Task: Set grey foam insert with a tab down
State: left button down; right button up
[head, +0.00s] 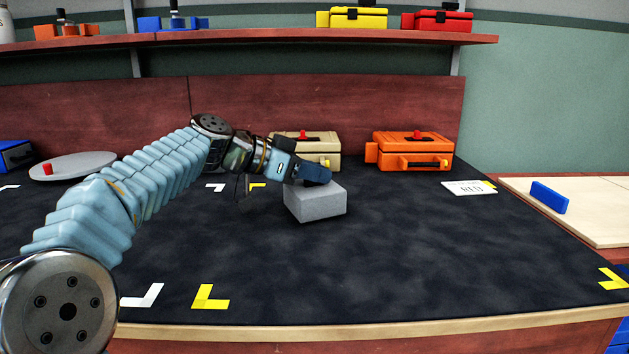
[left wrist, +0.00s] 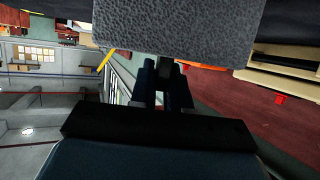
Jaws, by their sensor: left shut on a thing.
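The grey foam insert (head: 316,205) is a light grey block near the middle of the dark bench top in the head view. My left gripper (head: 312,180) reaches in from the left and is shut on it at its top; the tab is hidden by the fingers. In the left wrist view the insert (left wrist: 180,32) fills the top of the picture, beyond the fingers (left wrist: 163,80). I cannot tell whether its underside touches the bench. My right gripper is not in view.
A beige case (head: 306,148) and an orange case (head: 412,150) stand behind. A white label card (head: 469,188) lies to the right, a grey round plate (head: 85,166) at the left. A blue block (head: 549,197) is on the pale side table. The bench front is clear between corner marks (head: 209,298).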

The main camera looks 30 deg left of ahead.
pick_arm(q)
jog(key=shift+f, duration=0.4)
jog(key=shift+f, duration=0.15)
jog(key=c, duration=1.1)
grip_release()
jog(key=shift+r, duration=0.25)
jog(key=v, duration=1.2)
jog(key=shift+f, duration=0.2)
